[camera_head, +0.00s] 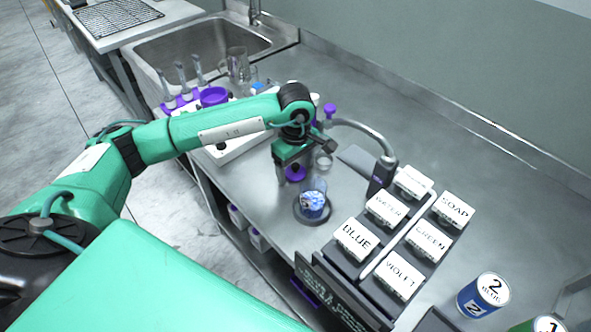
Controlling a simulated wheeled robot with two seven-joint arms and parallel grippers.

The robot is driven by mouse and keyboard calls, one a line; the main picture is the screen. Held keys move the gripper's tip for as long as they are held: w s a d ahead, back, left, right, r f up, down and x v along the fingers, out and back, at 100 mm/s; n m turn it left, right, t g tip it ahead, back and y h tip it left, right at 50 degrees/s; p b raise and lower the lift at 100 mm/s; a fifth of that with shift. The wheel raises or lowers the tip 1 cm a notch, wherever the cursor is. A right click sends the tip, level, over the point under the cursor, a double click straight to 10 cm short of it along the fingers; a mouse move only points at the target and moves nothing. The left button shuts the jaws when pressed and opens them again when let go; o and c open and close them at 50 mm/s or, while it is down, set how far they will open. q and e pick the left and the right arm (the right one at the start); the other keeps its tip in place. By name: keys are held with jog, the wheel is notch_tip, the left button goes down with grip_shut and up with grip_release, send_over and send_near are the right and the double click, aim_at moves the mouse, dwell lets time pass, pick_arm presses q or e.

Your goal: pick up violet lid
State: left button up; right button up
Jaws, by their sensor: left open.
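My left gripper (292,168) points down over the steel counter near the middle of the view and is open. A small violet lid-like piece (296,174) shows right at its fingertips. I cannot tell whether it lies between the fingers or just behind them, as the gripper hides part of it. A larger round violet piece (214,96) is farther back at the left, by the sink. Another violet cap (329,110) stands behind my arm's wrist. My right gripper is not in view.
A glass beaker (313,203) with blue contents stands in front of the gripper. Numbered cans (484,294) stand at the lower right.

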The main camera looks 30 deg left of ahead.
pick_arm(q)
jog(key=c, duration=1)
jog(key=shift+c, duration=0.2)
jog(key=shift+r, duration=0.15)
